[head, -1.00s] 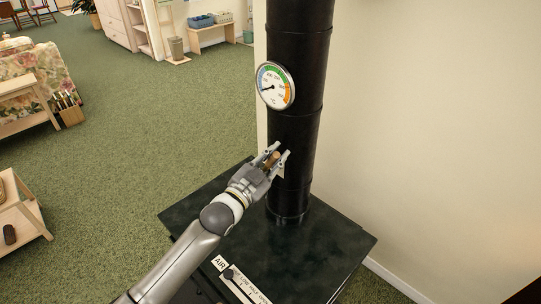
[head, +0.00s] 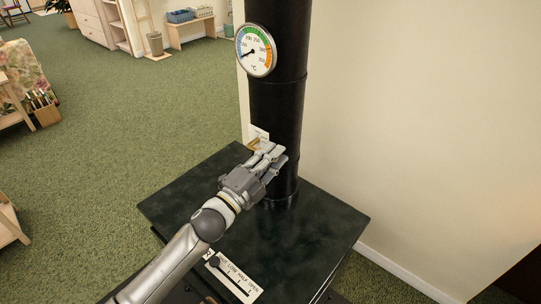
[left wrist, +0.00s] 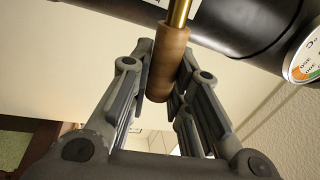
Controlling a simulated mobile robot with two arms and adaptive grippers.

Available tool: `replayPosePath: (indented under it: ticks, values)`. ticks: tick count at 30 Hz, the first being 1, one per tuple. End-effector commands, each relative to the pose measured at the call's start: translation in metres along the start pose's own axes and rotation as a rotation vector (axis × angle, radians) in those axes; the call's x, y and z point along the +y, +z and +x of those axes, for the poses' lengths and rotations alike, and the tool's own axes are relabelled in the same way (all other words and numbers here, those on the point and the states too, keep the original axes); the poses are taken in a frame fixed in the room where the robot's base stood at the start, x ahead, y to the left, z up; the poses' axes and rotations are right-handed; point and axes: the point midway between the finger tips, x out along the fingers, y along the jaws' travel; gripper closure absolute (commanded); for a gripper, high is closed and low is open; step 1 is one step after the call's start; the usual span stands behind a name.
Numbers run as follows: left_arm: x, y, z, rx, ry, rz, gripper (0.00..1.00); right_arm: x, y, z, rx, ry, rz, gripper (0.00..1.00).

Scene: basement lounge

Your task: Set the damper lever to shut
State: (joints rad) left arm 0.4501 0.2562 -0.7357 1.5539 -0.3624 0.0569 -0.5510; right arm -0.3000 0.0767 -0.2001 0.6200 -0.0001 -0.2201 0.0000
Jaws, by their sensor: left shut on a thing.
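The damper lever shows best in the left wrist view, as a brown wooden handle (left wrist: 168,62) on a brass rod (left wrist: 180,12) running to the black flue pipe. My left gripper (left wrist: 166,72) is shut on the wooden handle, with fingers on both sides of it. In the head view my left gripper (head: 268,158) is in front of the lower black flue pipe (head: 277,110), and its fingers hide most of the lever. A small pale label plate (head: 258,132) shows just above the fingers, its writing too small to read. My right gripper is not in view.
A round thermometer dial (head: 256,50) is on the pipe above my gripper. The dark stove top (head: 315,225) lies below my arm. A labelled slider plate (head: 236,281) is at its front. A pale wall (head: 420,120) stands to the right. Green carpet is open at left.

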Motion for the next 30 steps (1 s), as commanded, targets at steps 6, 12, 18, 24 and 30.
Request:
replayPosePath:
  ticks: [6,12,18,24,30]
  values:
    - [0.009,0.002,-0.002,0.020,-0.003,0.111,1.00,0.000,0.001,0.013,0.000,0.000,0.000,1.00]
    - [0.012,0.003,-0.002,0.030,-0.003,0.163,1.00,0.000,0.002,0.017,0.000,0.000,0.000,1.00]
    - [0.012,0.003,-0.002,0.032,-0.004,0.180,1.00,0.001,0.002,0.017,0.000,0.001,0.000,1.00]
    - [0.012,0.004,-0.002,0.031,-0.003,0.182,1.00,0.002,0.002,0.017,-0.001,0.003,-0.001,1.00]
    - [0.012,0.004,-0.002,0.031,-0.003,0.181,0.70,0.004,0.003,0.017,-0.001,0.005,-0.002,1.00]
